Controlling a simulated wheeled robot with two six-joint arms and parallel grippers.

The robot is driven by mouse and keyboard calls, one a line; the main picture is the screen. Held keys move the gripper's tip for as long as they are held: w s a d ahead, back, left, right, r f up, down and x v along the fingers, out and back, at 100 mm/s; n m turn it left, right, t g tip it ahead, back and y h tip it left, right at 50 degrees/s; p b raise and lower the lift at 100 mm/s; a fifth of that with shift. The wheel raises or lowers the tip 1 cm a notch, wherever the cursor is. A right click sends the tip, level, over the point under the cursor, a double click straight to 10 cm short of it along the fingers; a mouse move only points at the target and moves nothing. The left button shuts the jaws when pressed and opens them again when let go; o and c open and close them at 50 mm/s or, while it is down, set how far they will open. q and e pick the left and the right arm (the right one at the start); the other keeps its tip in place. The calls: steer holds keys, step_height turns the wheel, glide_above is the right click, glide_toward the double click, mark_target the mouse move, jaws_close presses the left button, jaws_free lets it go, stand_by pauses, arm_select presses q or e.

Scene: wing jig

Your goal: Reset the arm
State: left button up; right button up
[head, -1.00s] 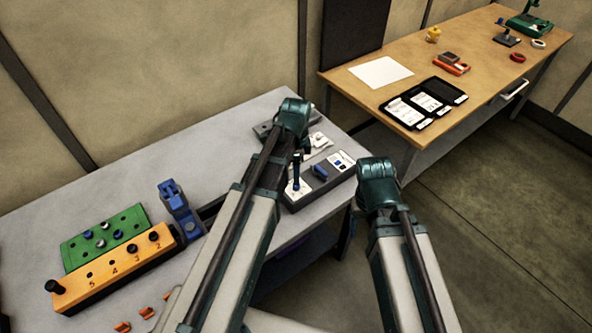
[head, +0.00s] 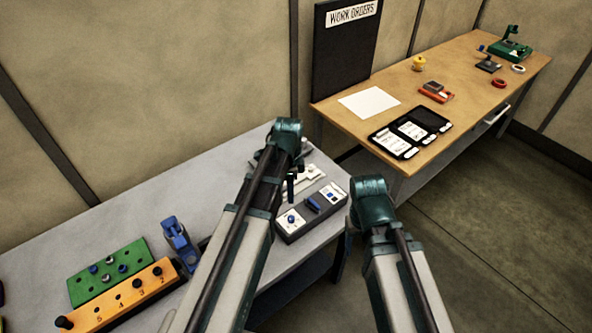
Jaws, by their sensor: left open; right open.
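My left arm reaches up the middle of the head view over the grey bench (head: 130,222). Its gripper (head: 291,188) points down behind the wrist, partly hidden, its dark fingers just beyond the grey control box (head: 312,211) with blue knobs. It is open and holds nothing that I can see. My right arm (head: 372,200) is at the right, past the bench's right end and over the floor. Its gripper is hidden behind the arm.
A green block (head: 84,289) and an orange numbered block (head: 103,319) stand at the bench's left, beside a blue clamp-like tool (head: 177,240). A pale fixture (head: 318,178) lies behind the control box. A wooden table (head: 462,78) holds a black case (head: 385,144). Floor at right is clear.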

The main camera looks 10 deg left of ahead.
arm_select(q)
steer(key=s+d+f+n+b, duration=0.4)
steer(key=s+d+n, duration=0.1)
steer(key=s, duration=0.2)
steer(key=s+d+f+n+y+b, duration=0.1)
steer(key=s+d+f+n+b, duration=0.4)
steer(key=s, duration=0.2)
steer(key=shift+s+d+n, duration=0.3)
steer(key=shift+d, duration=0.05)
steer(key=shift+f, duration=0.1)
